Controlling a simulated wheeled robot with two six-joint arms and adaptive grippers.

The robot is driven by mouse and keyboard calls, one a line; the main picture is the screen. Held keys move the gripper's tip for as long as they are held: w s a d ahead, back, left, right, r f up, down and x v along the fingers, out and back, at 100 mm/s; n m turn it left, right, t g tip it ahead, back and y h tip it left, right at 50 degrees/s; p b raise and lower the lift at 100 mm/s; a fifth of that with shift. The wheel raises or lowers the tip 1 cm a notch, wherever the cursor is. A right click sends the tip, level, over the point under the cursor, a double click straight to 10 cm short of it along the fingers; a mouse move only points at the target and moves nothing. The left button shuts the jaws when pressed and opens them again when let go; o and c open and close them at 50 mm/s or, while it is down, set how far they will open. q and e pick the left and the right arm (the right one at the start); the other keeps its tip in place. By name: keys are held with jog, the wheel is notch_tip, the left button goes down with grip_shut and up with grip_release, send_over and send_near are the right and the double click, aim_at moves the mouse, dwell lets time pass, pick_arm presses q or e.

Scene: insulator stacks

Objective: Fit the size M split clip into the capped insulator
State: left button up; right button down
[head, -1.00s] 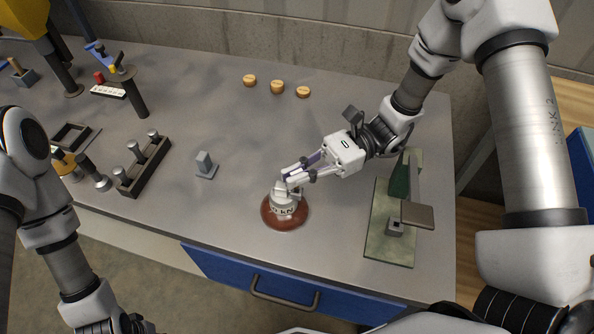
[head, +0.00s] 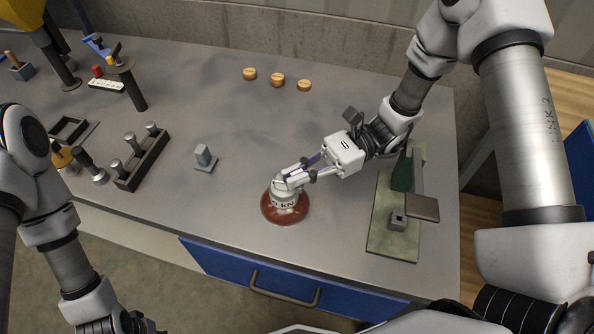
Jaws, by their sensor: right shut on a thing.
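The capped insulator stands upright near the table's front edge, with a reddish-brown disc (head: 285,213) and a pale grey cap (head: 284,198) that bears dark lettering. My right gripper (head: 283,183) reaches in from the right, its fingertips at the top of the cap. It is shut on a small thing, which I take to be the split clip. The clip is mostly hidden by the fingers, and I cannot tell how deep it sits in the cap. Only part of my left arm shows at the lower left; its gripper is out of view.
A green board (head: 390,245) with a grey block lies right of the insulator. A small grey stand (head: 205,160) and a dark rack with posts (head: 141,160) are to the left. Several tan discs, such as this one (head: 277,80), lie at the back. The table centre is clear.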

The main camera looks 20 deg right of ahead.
jog(key=shift+f, duration=0.2)
jog(key=c, duration=1.7)
grip_release()
jog(key=o, duration=0.5)
jog(key=shift+r, duration=0.1)
